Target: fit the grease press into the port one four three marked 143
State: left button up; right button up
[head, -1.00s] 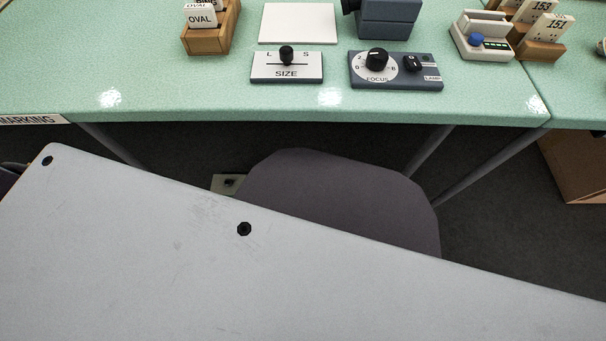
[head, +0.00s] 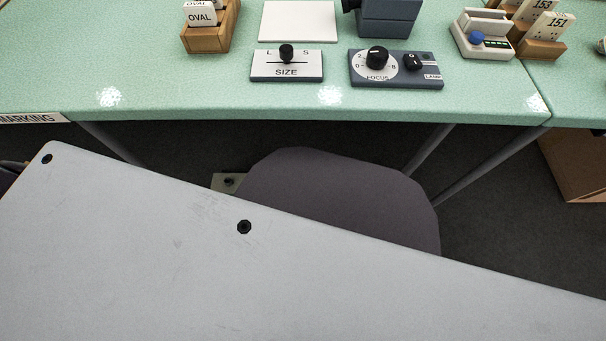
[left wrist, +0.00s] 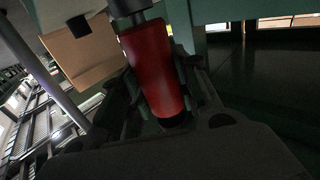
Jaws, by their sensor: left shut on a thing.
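In the left wrist view my left gripper (left wrist: 160,92) is shut on a red cylinder with dark ends, which I take to be the grease press (left wrist: 153,68). A grey metal part of it extends up to the top edge of the picture. The press is tilted slightly in the picture, and its lower end sits close to the gripper's dark body. No port marked 143 can be made out in either view. My right gripper is in neither view, and the left gripper does not show in the head view.
A green speckled bench (head: 180,95) carries a SIZE slider box (head: 286,72), a FOCUS dial box (head: 395,75) and wooden card holders (head: 207,38). A grey chair (head: 340,195) stands before it. A large pale grey panel fills the foreground. A tan box (left wrist: 85,50) shows in the left wrist view.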

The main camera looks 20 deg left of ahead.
pick_arm(q)
jog(key=shift+f, duration=0.35)
dwell(0.3)
jog(key=o, duration=1.2)
jog(key=shift+s+f, duration=0.1)
jog(key=shift+s, duration=0.05)
jog(key=v, duration=1.1)
jog(key=shift+s+a, duration=0.15)
jog(key=shift+s, duration=0.15)
